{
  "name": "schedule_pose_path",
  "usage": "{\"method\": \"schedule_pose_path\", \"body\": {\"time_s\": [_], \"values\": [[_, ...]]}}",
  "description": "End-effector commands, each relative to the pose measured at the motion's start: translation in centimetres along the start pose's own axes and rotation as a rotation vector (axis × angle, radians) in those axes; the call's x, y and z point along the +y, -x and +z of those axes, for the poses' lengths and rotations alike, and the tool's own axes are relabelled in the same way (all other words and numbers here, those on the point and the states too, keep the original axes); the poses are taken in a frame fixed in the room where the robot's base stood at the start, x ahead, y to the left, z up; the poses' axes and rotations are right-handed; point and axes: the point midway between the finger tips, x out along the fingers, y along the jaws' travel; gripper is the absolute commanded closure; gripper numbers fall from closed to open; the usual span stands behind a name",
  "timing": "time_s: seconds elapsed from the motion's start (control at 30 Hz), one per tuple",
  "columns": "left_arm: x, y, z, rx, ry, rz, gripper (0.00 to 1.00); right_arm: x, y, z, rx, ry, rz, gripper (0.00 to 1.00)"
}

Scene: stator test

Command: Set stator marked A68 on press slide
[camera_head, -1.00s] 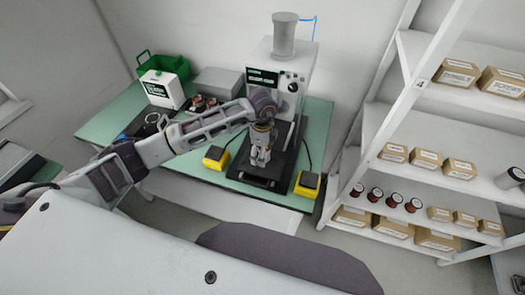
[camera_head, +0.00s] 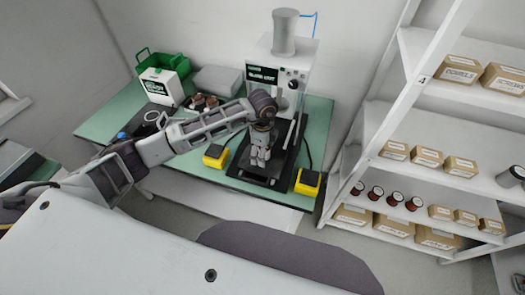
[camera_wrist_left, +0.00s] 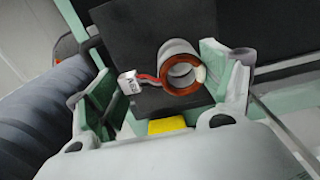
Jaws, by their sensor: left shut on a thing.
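My left gripper (camera_head: 260,158) points down over the dark base of the press (camera_head: 277,181), in front of the press column. In the left wrist view its green-padded fingers (camera_wrist_left: 165,88) are shut on a stator (camera_wrist_left: 182,68), a ring with copper windings and a pale outer body. Whether the stator touches the slide below cannot be told. In the head view the gripper hides the stator. My right gripper is not in view.
Yellow button boxes (camera_head: 216,156) and (camera_head: 307,182) flank the press base. A green crate (camera_head: 160,65) and a grey box (camera_head: 216,80) sit at the table's back.

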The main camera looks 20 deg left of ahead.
Motion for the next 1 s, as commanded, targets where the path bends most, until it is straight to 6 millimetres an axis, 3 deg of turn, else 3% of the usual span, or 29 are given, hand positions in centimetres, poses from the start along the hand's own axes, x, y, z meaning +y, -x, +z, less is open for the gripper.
{"method": "schedule_pose_path", "body": {"time_s": [0.8, 0.83, 1.0], "values": [[-0.02, -0.64, -0.03, 0.0, 0.0, -0.001, 0.46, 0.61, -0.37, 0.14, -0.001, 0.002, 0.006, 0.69], [-0.02, -0.64, -0.03, 0.0, 0.0, -0.001, 0.18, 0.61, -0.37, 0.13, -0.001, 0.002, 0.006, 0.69], [-0.02, -0.63, -0.03, 0.0, 0.0, -0.001, 0.0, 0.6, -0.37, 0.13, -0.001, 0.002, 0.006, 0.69]]}}
